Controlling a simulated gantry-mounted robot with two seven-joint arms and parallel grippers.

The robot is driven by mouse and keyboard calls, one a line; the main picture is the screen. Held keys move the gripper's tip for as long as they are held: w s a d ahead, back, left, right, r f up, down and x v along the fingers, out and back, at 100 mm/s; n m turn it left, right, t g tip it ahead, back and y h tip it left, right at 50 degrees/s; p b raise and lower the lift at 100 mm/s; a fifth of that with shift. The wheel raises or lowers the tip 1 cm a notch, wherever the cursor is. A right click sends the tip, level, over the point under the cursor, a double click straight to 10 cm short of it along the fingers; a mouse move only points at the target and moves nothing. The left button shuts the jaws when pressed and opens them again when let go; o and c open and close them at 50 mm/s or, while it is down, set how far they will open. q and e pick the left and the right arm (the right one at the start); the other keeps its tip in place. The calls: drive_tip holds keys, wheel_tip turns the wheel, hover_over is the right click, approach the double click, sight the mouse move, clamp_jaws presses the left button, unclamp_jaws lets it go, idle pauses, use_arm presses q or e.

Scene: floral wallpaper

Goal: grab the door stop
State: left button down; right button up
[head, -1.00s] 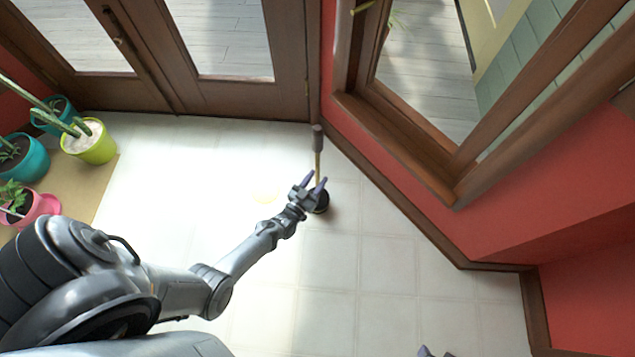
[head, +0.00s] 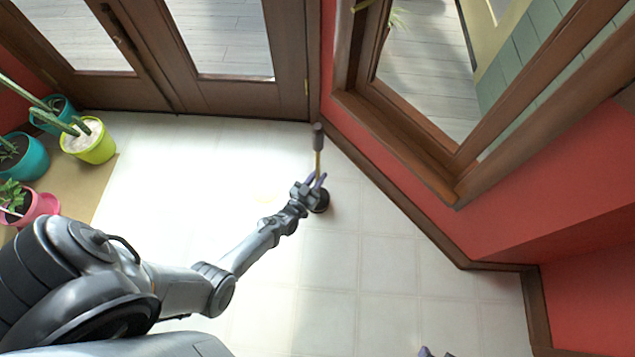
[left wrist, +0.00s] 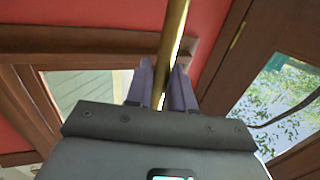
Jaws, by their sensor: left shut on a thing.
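The door stop (head: 318,150) stands upright on the floor near the corner, with a dark grip on top, a thin brass-coloured rod and a round black base (head: 321,202). My left gripper (head: 317,180) is shut on the rod, a little above the base. In the left wrist view the brass rod (left wrist: 172,45) runs up between the two purple fingers (left wrist: 161,83). Its base is out of sight there.
Glazed wooden doors (head: 150,95) close off the back. A red wall with a wood-framed window (head: 405,130) stands at right. Potted plants (head: 90,142) stand on a tan mat (head: 108,172) at left. The pale tiled floor (head: 345,270) is clear in the middle.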

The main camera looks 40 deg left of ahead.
idle(0.9)
use_arm(q)
drive_tip(key=shift+w+r, duration=0.2)
drive_tip(key=shift+r, duration=0.1)
drive_tip(key=shift+r, duration=0.1)
